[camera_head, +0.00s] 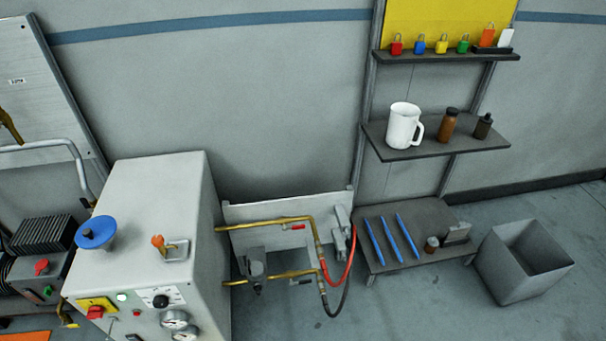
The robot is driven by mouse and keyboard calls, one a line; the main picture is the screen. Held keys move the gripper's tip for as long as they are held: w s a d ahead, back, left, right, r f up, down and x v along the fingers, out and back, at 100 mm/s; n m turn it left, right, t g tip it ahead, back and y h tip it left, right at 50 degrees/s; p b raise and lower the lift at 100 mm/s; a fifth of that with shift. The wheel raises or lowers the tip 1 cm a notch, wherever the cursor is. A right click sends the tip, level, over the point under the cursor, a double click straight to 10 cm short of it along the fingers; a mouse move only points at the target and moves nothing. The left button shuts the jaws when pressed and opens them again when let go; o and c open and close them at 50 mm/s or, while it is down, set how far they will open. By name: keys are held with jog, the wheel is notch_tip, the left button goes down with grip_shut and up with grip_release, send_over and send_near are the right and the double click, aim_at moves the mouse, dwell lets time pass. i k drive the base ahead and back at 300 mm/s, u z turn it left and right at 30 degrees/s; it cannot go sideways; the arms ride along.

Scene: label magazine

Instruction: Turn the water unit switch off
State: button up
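A grey cabinet (150,225) stands at the lower left, with brass pipes leaving its right side. Its front panel carries a red rotary switch (95,311) on a yellow plate and a black knob (161,301) on a white plate. Two round gauges (174,319) sit below the knob. Another red knob (41,266) is on a dark machine at the far left. No readable label shows which of these is the water unit switch, and the switch positions are too small to tell. My gripper is not in view.
A shelf rack (437,138) holds padlocks, a mug and bottles. A grey bin (521,264) stands right.

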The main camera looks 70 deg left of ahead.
aim_at(96, 312)
jog(key=u, duration=0.7)
jog(key=k, duration=0.1)
jog(key=u, duration=3.15)
jog(key=k, duration=0.75)
jog(key=z, duration=0.2)
jog(key=i, duration=0.75)
jog(key=u, duration=0.05)
